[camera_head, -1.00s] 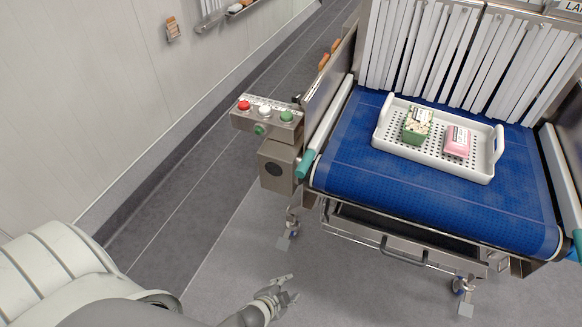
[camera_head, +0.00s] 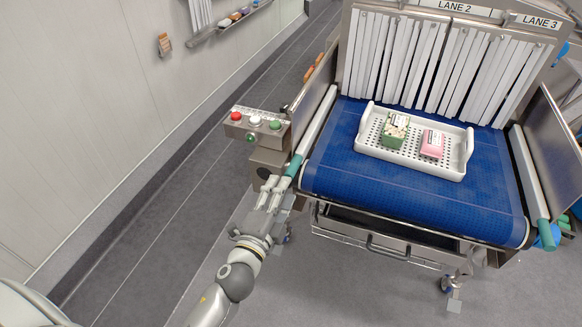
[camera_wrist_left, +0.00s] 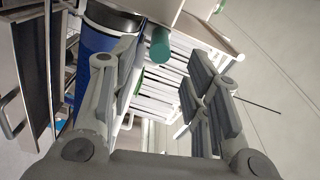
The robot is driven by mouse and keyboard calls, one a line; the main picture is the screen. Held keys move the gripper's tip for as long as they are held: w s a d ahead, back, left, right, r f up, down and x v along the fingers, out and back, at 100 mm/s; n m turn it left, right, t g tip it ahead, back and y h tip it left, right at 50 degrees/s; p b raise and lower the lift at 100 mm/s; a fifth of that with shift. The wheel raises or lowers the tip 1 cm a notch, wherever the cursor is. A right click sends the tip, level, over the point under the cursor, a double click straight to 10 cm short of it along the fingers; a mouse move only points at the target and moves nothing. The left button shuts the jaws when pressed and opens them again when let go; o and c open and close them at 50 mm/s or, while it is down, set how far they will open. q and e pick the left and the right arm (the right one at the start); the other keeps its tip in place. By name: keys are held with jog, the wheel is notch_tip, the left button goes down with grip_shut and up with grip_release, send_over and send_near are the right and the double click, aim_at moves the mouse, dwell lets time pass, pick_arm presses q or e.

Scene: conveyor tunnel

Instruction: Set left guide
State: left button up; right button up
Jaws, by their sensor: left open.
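The left guide (camera_head: 315,123) is a pale bar along the left edge of the blue belt. Its near end carries a teal handle (camera_head: 293,166). My left gripper (camera_head: 274,182) is open, just below and left of this handle, with its fingers pointing toward it. In the left wrist view, the round teal handle end (camera_wrist_left: 161,45) shows beyond and between the open fingers (camera_wrist_left: 162,68). Nothing is between the fingers, and I cannot tell whether one touches the handle. My right gripper is out of view.
The blue belt (camera_head: 410,195) carries a white tray (camera_head: 440,168) with a green patterned box (camera_head: 395,130) and a pink box (camera_head: 432,144). A button box (camera_head: 255,127) stands left of the handle. The right guide (camera_head: 530,190) lines the other edge. White strip curtains (camera_head: 430,65) hang behind.

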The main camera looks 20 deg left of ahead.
aim_at(294, 170)
pick_arm(q)
jog(key=w+p, duration=0.1)
jog(key=w, duration=0.7)
jog(key=shift+w+d+p, duration=0.2)
jog(key=shift+w+p, duration=0.2)
jog(key=shift+c, duration=0.2)
grip_shut()
jog(key=shift+d, duration=0.1)
